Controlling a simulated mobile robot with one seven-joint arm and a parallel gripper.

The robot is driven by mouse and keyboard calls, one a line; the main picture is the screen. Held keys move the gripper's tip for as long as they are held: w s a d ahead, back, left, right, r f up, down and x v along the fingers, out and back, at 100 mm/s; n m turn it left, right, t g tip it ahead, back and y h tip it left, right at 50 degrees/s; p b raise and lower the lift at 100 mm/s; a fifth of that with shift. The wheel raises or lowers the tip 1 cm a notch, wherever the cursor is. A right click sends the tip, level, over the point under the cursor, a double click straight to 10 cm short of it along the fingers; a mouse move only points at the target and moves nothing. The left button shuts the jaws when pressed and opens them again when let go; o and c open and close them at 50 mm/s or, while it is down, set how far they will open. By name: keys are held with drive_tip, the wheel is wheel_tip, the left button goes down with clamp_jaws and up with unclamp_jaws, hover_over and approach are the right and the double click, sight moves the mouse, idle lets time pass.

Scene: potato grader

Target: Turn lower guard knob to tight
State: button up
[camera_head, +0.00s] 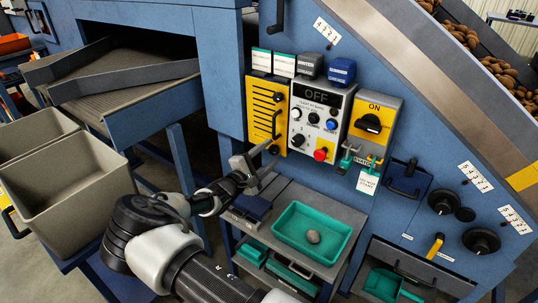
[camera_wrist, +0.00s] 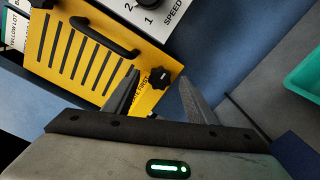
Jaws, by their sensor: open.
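The yellow guard (camera_head: 262,122) with black slots and a black handle is on the blue machine's front. Its lower knob (camera_head: 273,149) is a small dark knob at the bottom right corner. In the wrist view the lower guard knob (camera_wrist: 160,77) is black and lobed, beside the yellow guard's (camera_wrist: 60,55) edge. My gripper (camera_head: 268,158) is open and close to this knob. In the wrist view the knob shows between and just beyond the fingertips of my gripper (camera_wrist: 159,84). I cannot tell whether a finger touches it. An upper knob (camera_head: 277,97) sits at the guard's upper right.
A control panel (camera_head: 318,122) with dials and a red button stands right of the guard, then a yellow ON switch box (camera_head: 374,122). Below is a grey shelf with a teal tray (camera_head: 280,232) holding a potato (camera_head: 313,236). Grey bins (camera_head: 70,190) stand at left.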

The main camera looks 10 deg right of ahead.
drive_tip(key=p+v, duration=0.2)
drive_tip(key=v, duration=1.5)
drive_tip(key=shift+r, duration=0.1)
drive_tip(key=s+d+r+m+g+y, duration=0.6)
drive_tip(key=s+d+r+m+g, duration=0.5)
drive_tip(key=s+d, duration=0.35)
drive_tip(key=s+a+r+m+t+y, duration=0.3)
drive_tip(key=s+r+y, duration=0.4)
drive_tip(key=s+r, duration=0.8)
wheel_tip(320, 180, up, 17)
drive_tip(key=d+p, duration=0.1)
drive_tip(key=p, duration=1.7)
drive_tip(key=shift+s+f+t, duration=0.15)
drive_tip(key=shift+s+t, duration=0.2)
drive_tip(key=shift+t, duration=0.05)
drive_tip(key=shift+d, duration=0.1)
